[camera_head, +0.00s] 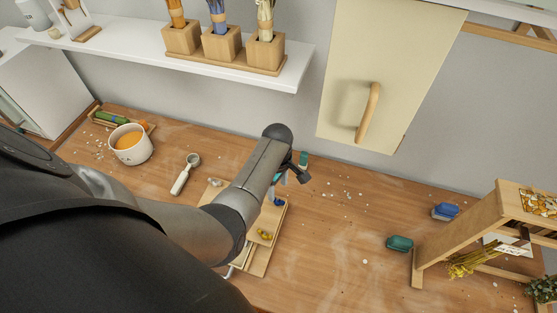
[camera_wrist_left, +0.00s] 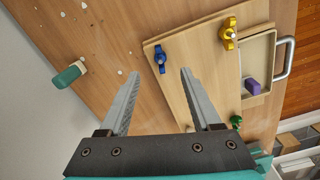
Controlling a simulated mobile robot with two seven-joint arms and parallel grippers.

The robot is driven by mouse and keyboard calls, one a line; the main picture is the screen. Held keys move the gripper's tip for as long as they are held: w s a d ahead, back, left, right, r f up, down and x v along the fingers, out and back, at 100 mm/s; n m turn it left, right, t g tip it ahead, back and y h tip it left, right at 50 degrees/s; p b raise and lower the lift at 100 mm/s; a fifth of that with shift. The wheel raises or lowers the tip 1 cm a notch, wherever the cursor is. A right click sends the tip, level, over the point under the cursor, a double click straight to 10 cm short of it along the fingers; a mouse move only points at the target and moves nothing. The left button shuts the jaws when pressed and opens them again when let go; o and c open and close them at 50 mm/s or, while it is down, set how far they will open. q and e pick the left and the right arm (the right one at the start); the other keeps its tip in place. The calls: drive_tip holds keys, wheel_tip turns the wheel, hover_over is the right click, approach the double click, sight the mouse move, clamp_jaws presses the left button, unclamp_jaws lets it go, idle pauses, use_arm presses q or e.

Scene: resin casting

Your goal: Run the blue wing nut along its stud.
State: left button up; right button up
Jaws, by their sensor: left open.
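The blue wing nut (camera_wrist_left: 160,58) sits on a light wooden board (camera_wrist_left: 195,60), near one corner, in the left wrist view. Its stud is mostly hidden by the nut. In the head view the blue wing nut (camera_head: 278,201) shows small, just below my left gripper (camera_head: 284,182). In the left wrist view my left gripper (camera_wrist_left: 160,74) is open and empty. Its fingertips are on either side of the line to the blue wing nut, apart from it as far as I can tell. My right gripper is in neither view.

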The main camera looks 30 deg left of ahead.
use_arm(q)
wheel_tip(320, 180, up, 9)
idle(0.5)
